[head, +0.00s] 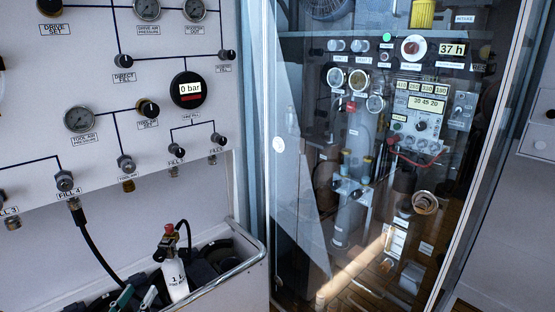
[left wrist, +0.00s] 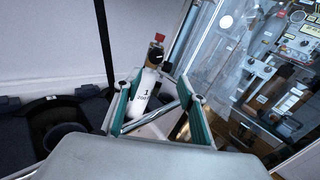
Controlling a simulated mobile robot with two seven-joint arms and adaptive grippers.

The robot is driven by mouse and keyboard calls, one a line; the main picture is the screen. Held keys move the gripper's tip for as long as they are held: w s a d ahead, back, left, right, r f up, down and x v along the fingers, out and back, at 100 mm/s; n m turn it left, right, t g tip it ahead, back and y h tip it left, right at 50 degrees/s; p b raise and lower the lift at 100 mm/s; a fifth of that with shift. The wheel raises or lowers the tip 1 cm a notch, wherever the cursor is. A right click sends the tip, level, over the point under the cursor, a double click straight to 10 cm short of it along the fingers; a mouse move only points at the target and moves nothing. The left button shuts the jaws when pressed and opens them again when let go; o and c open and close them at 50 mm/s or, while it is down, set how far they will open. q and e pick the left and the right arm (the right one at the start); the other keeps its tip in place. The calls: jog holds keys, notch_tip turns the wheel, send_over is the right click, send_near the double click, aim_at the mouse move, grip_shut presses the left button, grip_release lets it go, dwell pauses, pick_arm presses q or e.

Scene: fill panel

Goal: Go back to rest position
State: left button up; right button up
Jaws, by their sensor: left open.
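My left gripper (head: 135,298) shows at the bottom left of the head view, with its two teal fingers apart. In the left wrist view the gripper (left wrist: 163,88) is open, and a small white bottle (left wrist: 146,90) with a black valve and red knob appears between and beyond the fingers. The fingers do not visibly clamp it. In the head view the bottle (head: 174,277) stands nearly upright in a railed bin, just right of the gripper. My right gripper is in neither view.
The fill panel (head: 90,180) with gauges and a "0 bar" display (head: 188,90) rises above the bin. A black hose (head: 88,235) hangs from FILL 4. The bin's metal rail (head: 225,273) lies right of the bottle. A glass-fronted cabinet (head: 300,200) stands to the right.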

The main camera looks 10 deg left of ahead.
pick_arm(q)
jog(key=s+d+f+n+g+h+p, duration=0.1)
jog(key=s+d+f+n+g+p, duration=0.1)
jog(key=s+d+f+n, duration=0.2)
jog(key=s+d+f+n+g+h+p, duration=0.1)
jog(key=s+d+f+n, duration=0.4)
jog(key=s+d+n, duration=0.5)
jog(key=s+d+f+n+g+h+p, duration=0.1)
jog(key=s+d+f+n+g+p, duration=0.3)
jog(key=n, duration=1.1)
jog(key=s+d, duration=0.3)
jog(key=shift+d+f+n+g, duration=0.2)
jog(key=shift+f+n+g, duration=0.1)
jog(key=shift+f, duration=0.1)
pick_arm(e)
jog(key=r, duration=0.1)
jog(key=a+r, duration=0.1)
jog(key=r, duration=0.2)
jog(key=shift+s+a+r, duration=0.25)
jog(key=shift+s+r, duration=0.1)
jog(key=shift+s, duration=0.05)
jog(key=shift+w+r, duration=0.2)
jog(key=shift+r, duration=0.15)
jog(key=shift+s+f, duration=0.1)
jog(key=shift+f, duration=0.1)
